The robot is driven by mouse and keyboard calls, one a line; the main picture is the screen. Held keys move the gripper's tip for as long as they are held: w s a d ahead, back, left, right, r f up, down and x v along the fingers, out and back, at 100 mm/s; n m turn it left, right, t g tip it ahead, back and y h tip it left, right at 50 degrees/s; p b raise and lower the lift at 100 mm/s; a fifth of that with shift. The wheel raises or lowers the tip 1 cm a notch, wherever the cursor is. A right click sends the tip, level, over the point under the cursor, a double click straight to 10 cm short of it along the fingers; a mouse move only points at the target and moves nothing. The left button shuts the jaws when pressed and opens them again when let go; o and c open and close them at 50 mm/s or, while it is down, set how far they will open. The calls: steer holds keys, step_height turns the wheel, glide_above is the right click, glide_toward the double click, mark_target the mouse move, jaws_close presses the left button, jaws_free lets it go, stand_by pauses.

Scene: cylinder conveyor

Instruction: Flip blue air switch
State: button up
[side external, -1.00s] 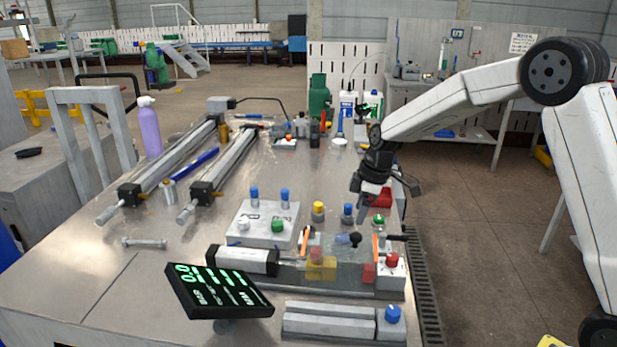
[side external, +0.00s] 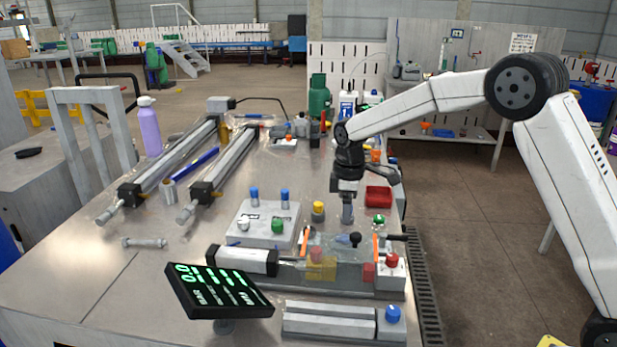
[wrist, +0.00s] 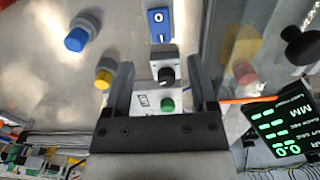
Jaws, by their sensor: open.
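In the wrist view a blue rocker switch (wrist: 159,25) marked O and I lies just beyond my open fingertips. A blue round knob (wrist: 77,38) on a grey base is to its left. In the side external view my gripper (side external: 347,212) points down over the table, right of the yellow knob (side external: 318,208). I cannot make out the rocker switch in the side view.
A grey box (side external: 262,222) with blue, white and green knobs stands left of my gripper. In front are a clear-covered fixture (side external: 335,268), a red button (side external: 392,260), a tilted display (side external: 220,290) and a blue knob (side external: 392,314). A red tray (side external: 379,196) is behind right.

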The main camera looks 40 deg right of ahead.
steer(key=shift+f, duration=3.6)
jaws_close()
